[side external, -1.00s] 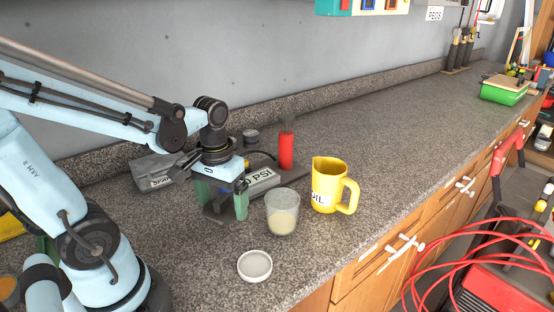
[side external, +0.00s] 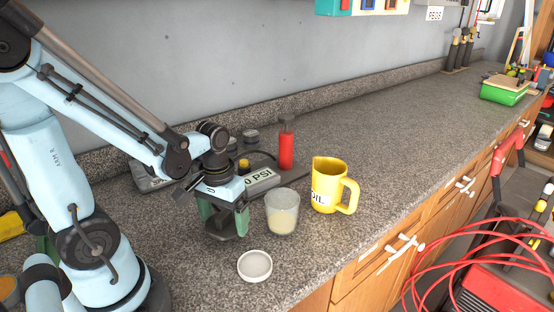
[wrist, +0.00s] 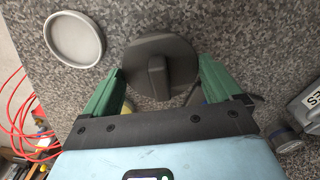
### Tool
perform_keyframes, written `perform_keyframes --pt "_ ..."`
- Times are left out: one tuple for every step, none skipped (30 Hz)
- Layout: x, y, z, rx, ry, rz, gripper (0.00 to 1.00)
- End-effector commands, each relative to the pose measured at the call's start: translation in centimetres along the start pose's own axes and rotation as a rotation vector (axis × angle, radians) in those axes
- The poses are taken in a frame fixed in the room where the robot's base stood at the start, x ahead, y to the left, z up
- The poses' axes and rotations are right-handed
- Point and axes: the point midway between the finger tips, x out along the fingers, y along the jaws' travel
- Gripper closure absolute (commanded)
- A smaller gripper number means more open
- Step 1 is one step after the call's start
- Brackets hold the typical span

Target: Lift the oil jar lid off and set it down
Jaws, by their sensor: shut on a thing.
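My gripper (side external: 226,226) is low over the counter, left of the glass jar, in the side view. The lid also shows as a dark shape between the fingers in the side view (side external: 230,226). I cannot tell whether it touches the counter. A small yellow-topped thing (side external: 243,163), perhaps the oil jar, is behind my gripper, mostly hidden.
A glass jar (side external: 282,215) with pale contents stands to the right, beside a yellow OIL jug (side external: 329,183). A shallow pale dish or cap (side external: 255,265) lies in front, near the edge.

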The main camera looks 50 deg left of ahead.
Motion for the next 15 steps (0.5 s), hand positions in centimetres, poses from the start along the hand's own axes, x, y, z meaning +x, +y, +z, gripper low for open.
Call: perform_keyframes --pt "0.23 0.01 -0.02 0.000 0.000 0.000 0.37" --pt "0.33 0.00 -0.01 0.000 0.000 0.000 0.37" --pt "0.43 0.00 0.02 0.000 0.000 0.000 0.37" --pt "0.49 0.00 0.03 0.000 0.000 0.000 0.37" --pt "0.52 -0.01 0.03 0.000 0.000 0.000 0.37" --pt "0.55 0.00 0.03 0.000 0.000 0.000 0.37" --pt "0.56 0.00 0.03 0.000 0.000 0.000 0.37" --pt "0.56 0.00 0.03 0.000 0.000 0.000 0.37" --pt "0.56 -0.01 0.03 0.000 0.000 0.000 0.37" --pt "0.55 -0.01 0.03 0.000 0.000 0.000 0.37" --pt "0.55 -0.01 0.03 0.000 0.000 0.000 0.37" --pt "0.55 -0.01 0.03 0.000 0.000 0.000 0.37" --pt "0.55 -0.01 0.03 0.000 0.000 0.000 0.37" --pt "0.55 -0.01 0.03 0.000 0.000 0.000 0.37" --pt "0.59 -0.01 0.03 0.000 0.000 0.000 0.37"
